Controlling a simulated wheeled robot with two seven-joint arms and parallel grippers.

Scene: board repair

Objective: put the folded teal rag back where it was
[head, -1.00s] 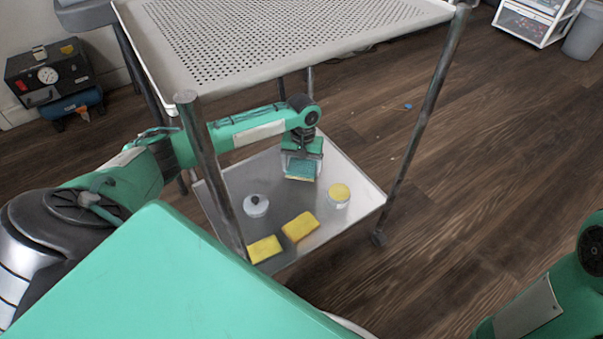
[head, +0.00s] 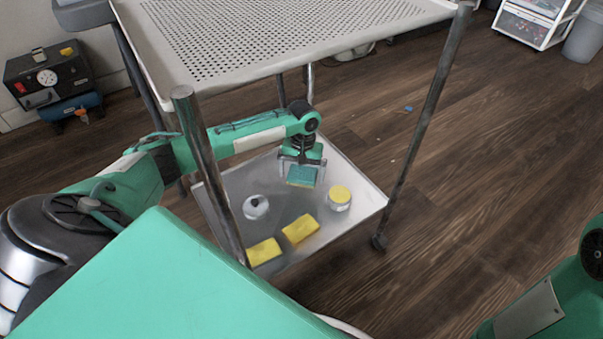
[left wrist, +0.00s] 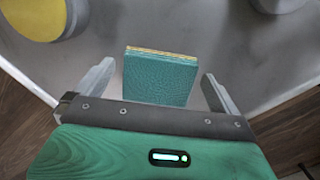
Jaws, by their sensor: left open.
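The folded teal rag (head: 302,177) lies on the lower shelf (head: 352,165) of the metal cart, towards its back. In the left wrist view the rag (left wrist: 160,82) is a square block with a yellowish far edge. My left gripper (head: 302,172) reaches in under the cart's top and is open around the rag. In the left wrist view my left gripper's fingers (left wrist: 158,72) stand on either side of the rag with a gap on each side. My right gripper is out of view; only part of the right arm shows at the right edge.
A yellow-lidded jar (head: 340,197) stands right of the rag, and a white round container (head: 256,207) stands to its left. Two yellow sponges (head: 300,229) (head: 264,251) lie nearer. The perforated upper shelf (head: 290,35) and cart legs (head: 425,125) surround the arm.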

